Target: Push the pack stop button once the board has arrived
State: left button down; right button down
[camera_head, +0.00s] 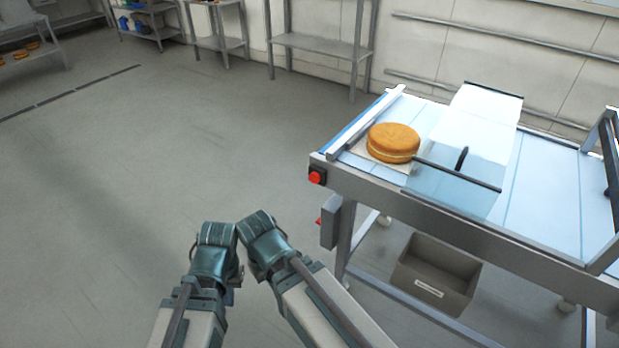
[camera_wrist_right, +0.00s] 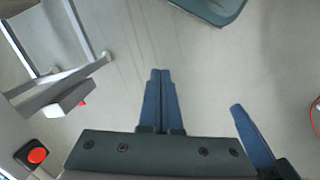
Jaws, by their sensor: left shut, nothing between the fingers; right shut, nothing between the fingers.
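A filled round cake (camera_head: 393,141) sits on a thin white board (camera_head: 360,150) at the left end of the conveyor table, close to the end rail (camera_head: 366,124). A red button (camera_head: 315,178) in a black housing is on the table's near left corner; it also shows at the lower left of the right wrist view (camera_wrist_right: 37,155). My left gripper (camera_head: 216,252) and right gripper (camera_head: 262,246) are side by side over the floor, left of the table and apart from the button. The right wrist view shows the right fingers (camera_wrist_right: 160,100) closed together, with nothing between them.
A second small red part (camera_head: 319,221) is beside a grey box (camera_head: 331,222) under the table edge. A clear sloped panel (camera_head: 470,130) and a dark bar (camera_head: 458,174) are right of the cake. A grey bin (camera_head: 436,275) is below. The floor at left is clear.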

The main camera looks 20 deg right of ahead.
aim_at(315, 178)
jog(key=w+d+f+m+t+h+b, duration=0.1)
jog(key=w+d+f+m+t+b, duration=0.25)
jog(key=w+b, duration=0.35)
jog(key=w+d+f+m+t+b, duration=0.3)
jog(key=w+f+b, duration=0.1)
jog(key=w, duration=0.5)
jog(key=w+d+r+m+t+b, duration=0.1)
jog(key=w+d+m+t+b, duration=0.2)
jog(key=w+t+b, duration=0.2)
jog(key=w+d+r+m+t+b, duration=0.2)
jog(key=w+t+b, duration=0.3)
jog(key=w, duration=0.5)
jog(key=shift+w+d+m+b, duration=0.4)
jog(key=shift+d+m+b, duration=0.25)
jog(key=shift+b, duration=0.5)
jog(key=shift+d, duration=0.1)
jog(key=w+d, duration=0.5)
jog(key=d, duration=0.1)
jog(key=shift+w+d, duration=0.2)
jog(key=shift+d, duration=0.2)
